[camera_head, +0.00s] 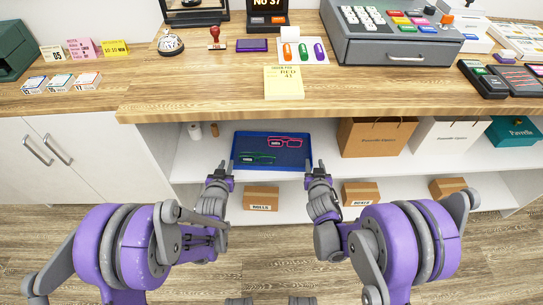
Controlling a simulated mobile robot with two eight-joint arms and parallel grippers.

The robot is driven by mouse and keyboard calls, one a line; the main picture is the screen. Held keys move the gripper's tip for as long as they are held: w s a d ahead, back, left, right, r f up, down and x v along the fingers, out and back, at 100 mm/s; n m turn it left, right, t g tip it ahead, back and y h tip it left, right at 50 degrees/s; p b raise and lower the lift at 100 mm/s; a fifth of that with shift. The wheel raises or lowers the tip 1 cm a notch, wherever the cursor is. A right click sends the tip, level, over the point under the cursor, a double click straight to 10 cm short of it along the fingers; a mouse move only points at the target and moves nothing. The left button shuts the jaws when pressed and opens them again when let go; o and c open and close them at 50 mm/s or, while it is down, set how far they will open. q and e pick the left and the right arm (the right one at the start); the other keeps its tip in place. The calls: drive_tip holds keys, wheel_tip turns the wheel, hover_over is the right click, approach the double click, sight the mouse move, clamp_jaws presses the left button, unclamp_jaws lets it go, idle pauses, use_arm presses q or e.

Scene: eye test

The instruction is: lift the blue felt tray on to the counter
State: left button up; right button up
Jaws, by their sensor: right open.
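The blue felt tray (248,141) lies flat on the white shelf under the wooden counter (190,98). It carries pink-framed glasses (285,142) and green-framed glasses (257,157), each with a small tag. My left gripper (226,167) is at the tray's left edge, with its fingers a little apart. My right gripper (315,167) is open at the tray's right edge. I cannot tell whether either gripper touches the tray or has its edge between the fingers.
The counter's front edge overhangs the shelf. A yellow pad (284,84) lies on the counter above the tray, with bare wood on both sides. A cash register (390,32) stands at right. A brown bag (375,137) is right of the tray; small rolls (195,131) are left.

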idle(0.3)
use_arm(q)
drive_tip(key=x, duration=1.1)
use_arm(e)
drive_tip(key=x, duration=1.1)
use_arm(q)
clamp_jaws()
use_arm(e)
drive_tip(key=c, duration=0.4)
clamp_jaws()
